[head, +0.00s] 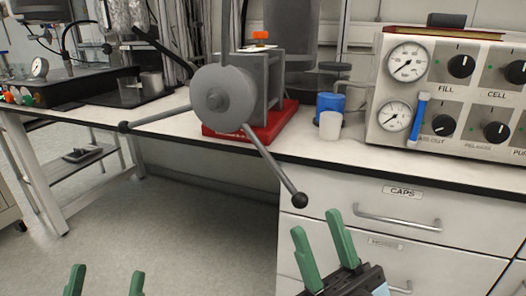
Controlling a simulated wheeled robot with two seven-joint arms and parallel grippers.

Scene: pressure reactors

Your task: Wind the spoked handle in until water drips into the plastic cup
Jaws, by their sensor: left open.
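The spoked handle (218,98) is a grey round hub on the front of a grey press body on a red base (267,125). One spoke with a black knob (299,200) points down and right past the bench edge. Another spoke ends in a knob (124,127) at the left, and a third rises upward out of view. The plastic cup (330,125) is white and stands right of the press. My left gripper (106,282) is open at the bottom left, away from the handle. My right gripper (319,249) is open, below and right of the lower knob.
A blue container (330,105) stands behind the cup. A control panel (448,95) with gauges and dials fills the right of the bench. Drawers (400,212) sit below it. The floor (190,215) under the left bench is open.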

